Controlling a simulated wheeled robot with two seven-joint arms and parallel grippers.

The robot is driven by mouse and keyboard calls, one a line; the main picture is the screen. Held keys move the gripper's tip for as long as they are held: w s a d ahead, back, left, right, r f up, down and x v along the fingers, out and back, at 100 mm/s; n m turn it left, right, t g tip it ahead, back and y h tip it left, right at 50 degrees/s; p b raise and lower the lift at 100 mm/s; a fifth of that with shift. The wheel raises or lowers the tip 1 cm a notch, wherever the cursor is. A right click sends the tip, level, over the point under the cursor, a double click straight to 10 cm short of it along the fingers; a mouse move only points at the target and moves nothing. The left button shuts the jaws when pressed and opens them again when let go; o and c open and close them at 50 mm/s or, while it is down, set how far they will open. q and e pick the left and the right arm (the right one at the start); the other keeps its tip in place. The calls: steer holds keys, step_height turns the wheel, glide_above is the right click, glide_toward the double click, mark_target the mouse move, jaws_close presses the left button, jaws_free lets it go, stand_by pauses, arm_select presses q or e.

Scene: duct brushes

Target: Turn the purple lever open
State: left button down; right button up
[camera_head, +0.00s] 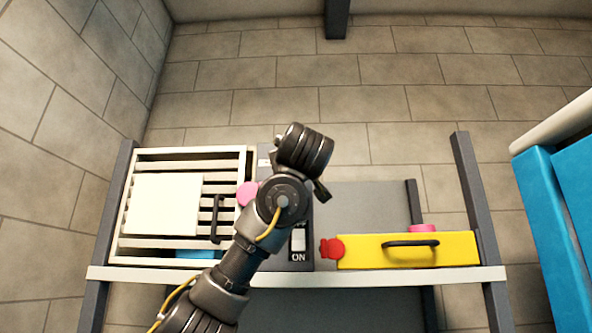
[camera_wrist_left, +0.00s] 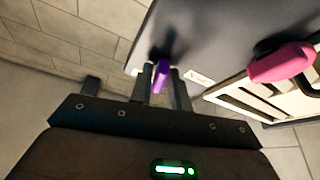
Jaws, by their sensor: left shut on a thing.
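The purple lever (camera_wrist_left: 161,77) shows in the left wrist view, on the face of a grey housing (camera_wrist_left: 215,35). My left gripper (camera_wrist_left: 162,92) has its two fingers on either side of the lever and is shut on it. A dark shadow falls around the lever's base. In the head view my left arm reaches up from the lower left over the grey unit, and the wrist hides the lever there. My right gripper is in neither view.
A white slatted grille (camera_head: 150,153) with a black handle stands left of my arm, with a pink knob (camera_head: 247,193) beside it. An ON switch (camera_head: 298,240) is just right of my forearm. A yellow box (camera_head: 365,253) with a red knob (camera_head: 331,249) sits at the right.

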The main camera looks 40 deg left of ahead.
arm_select(q)
steer(key=shift+w+d+n+g+p, duration=0.1)
steer(key=shift+n+g, duration=1.05)
steer(key=shift+n, duration=1.75)
steer(key=shift+w+a+n+g+p, duration=0.1)
steer(key=shift+n+g, duration=1.1)
steer(key=shift+n, duration=1.7)
steer(key=shift+d+n+g+p, duration=0.1)
steer(key=shift+n+g, duration=1.05)
steer(key=shift+n, duration=1.75)
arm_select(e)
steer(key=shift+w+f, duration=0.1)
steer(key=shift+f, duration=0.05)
arm_select(q)
steer(key=shift+f, duration=0.15)
steer(key=c, duration=1.8)
jaws_free()
steer(key=shift+o, duration=1.4)
steer(key=shift+s, duration=0.15)
steer(key=shift+o, duration=0.3)
steer(key=shift+s+r, duration=0.25)
steer(key=shift+s, duration=0.05)
steer(key=shift+d, duration=0.1)
